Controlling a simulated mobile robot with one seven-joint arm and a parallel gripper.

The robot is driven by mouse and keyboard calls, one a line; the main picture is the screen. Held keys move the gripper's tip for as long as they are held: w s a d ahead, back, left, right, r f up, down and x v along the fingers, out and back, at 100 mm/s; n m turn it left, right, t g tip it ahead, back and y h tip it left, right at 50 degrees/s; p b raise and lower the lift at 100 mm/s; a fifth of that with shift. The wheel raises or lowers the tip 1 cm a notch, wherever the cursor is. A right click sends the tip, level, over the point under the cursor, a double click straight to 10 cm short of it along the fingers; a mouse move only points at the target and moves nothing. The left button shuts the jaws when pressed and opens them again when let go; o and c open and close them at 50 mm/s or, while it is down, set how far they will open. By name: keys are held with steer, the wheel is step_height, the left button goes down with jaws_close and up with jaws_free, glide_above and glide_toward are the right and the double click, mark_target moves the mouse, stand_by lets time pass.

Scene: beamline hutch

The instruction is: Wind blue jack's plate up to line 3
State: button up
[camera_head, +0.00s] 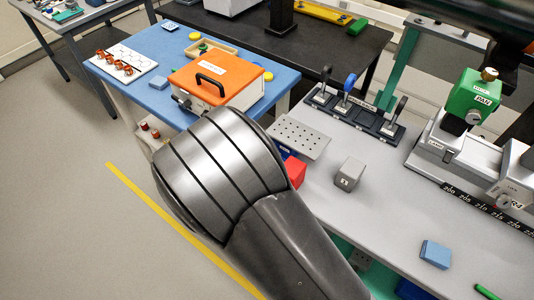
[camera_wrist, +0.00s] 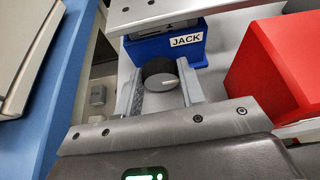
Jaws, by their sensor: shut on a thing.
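The blue jack (camera_wrist: 150,47), labelled JACK, stands ahead in the wrist view with a dark round knob (camera_wrist: 157,74) on its near side. My gripper (camera_wrist: 161,72) is shut on this knob, one finger on each side. A grey plate (camera_wrist: 190,10) spans the top of the wrist view above the jack. In the head view the jack's perforated plate (camera_head: 299,137) looks level above the bench. My arm hides the knob, my gripper and most of the jack's body there. No numbered lines for the plate can be read in either view.
A red block (camera_wrist: 275,75) stands close right of my gripper; it also shows beside my arm in the head view (camera_head: 295,172). A grey block (camera_head: 349,174) sits on the bench (camera_head: 375,230). A lever rack (camera_head: 355,112) stands behind. The blue table (camera_head: 140,103) is at left.

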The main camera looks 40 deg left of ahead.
steer(key=shift+d+m+y, duration=0.1)
steer(key=shift+m+y, duration=0.6)
steer(key=shift+m, duration=0.3)
steer(key=o, duration=1)
steer(key=v, duration=1)
steer(key=shift+s+d+r, duration=0.1)
steer(key=shift+s, duration=0.25)
steer(key=shift+c, duration=0.3)
